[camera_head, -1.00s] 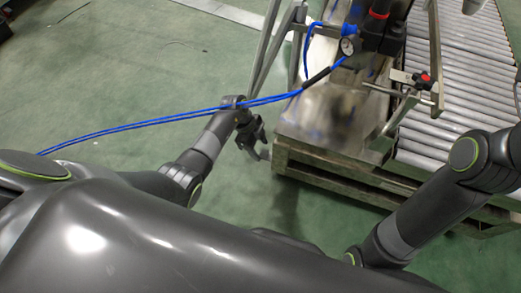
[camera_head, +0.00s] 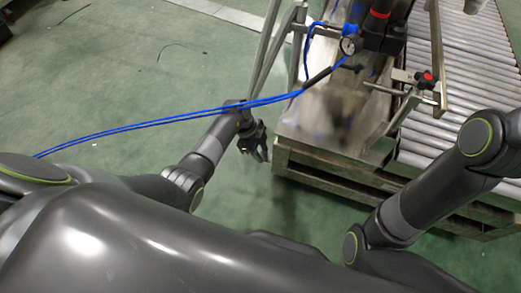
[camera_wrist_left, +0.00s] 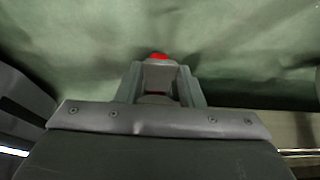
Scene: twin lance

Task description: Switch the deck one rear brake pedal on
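My left gripper (camera_head: 262,154) hangs above the green floor, just left of the wood-framed deck (camera_head: 312,157). Its two fingers look spread apart. In the left wrist view the gripper (camera_wrist_left: 160,66) points at the floor, and a small red part (camera_wrist_left: 160,56) shows between or just past the fingertips. I cannot tell whether this red part is the brake pedal or whether the fingers touch it. No pedal can be made out in the head view.
Metal legs (camera_head: 268,55) stand behind the gripper. A roller conveyor (camera_head: 475,65) lies at the right. The green floor (camera_head: 110,75) at the left is mostly clear.

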